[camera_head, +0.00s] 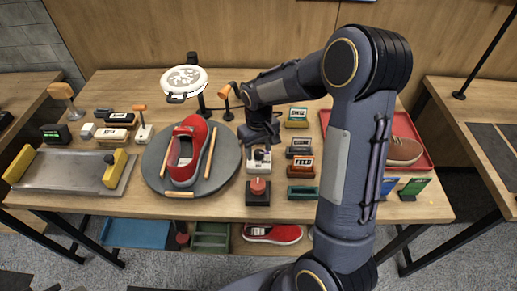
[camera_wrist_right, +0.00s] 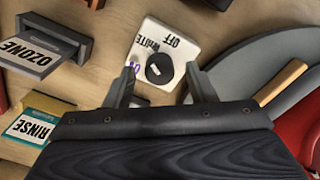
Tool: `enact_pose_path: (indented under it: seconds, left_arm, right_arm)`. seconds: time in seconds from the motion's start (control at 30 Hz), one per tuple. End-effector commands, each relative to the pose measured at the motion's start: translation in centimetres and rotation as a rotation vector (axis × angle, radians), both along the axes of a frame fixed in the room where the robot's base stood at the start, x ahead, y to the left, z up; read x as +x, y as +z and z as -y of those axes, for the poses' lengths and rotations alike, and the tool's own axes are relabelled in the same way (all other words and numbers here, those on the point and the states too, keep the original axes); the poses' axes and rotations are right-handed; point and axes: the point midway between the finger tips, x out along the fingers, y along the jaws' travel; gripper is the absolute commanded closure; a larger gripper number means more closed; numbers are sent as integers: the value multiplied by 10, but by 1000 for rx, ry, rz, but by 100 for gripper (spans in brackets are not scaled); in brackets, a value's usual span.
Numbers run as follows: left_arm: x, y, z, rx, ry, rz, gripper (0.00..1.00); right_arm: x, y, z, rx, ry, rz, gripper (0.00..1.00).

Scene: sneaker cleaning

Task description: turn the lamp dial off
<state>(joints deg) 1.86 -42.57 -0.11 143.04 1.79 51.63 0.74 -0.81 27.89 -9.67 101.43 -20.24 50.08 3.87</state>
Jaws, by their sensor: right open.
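The lamp dial is a black knob (camera_wrist_right: 159,69) on a white plate (camera_wrist_right: 184,38) marked OFF, WHITE and a partly hidden purple label. Its pale pointer mark is small, and I cannot tell surely which label it faces. In the head view the white dial box (camera_head: 259,166) sits on the table right of the round grey mat. My right gripper (camera_head: 262,143) is above it, pointing down. In the wrist view the right gripper (camera_wrist_right: 162,82) is open, a finger on each side of the knob; contact is unclear. The round white lamp (camera_head: 184,79) stands behind the mat. My left gripper is out of view.
A red sneaker (camera_head: 184,152) lies on the grey mat (camera_head: 226,158) with orange-brown sticks. A red-topped block (camera_head: 258,191) stands just in front of the dial box. OZONE (camera_wrist_right: 40,50) and RINSE (camera_wrist_right: 35,122) blocks are nearby. A red tray (camera_head: 425,141) holds another shoe.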

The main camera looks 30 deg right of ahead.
Motion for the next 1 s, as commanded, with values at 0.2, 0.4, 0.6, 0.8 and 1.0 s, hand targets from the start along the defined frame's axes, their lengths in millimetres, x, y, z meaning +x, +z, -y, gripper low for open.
enact_pose_path:
  seconds: [0.2,0.4,0.6,0.8,1.0]
  left_arm:
    - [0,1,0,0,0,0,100]
    - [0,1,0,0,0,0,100]
    - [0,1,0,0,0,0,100]
    - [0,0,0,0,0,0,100]
    - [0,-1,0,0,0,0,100]
  right_arm:
    - [0,-8,0,0,0,0,49]
    - [0,-8,0,0,0,0,55]
    - [0,-8,0,0,0,0,81]
    - [0,-8,0,0,-1,0,94]
    - [0,-8,0,0,-35,1,94]
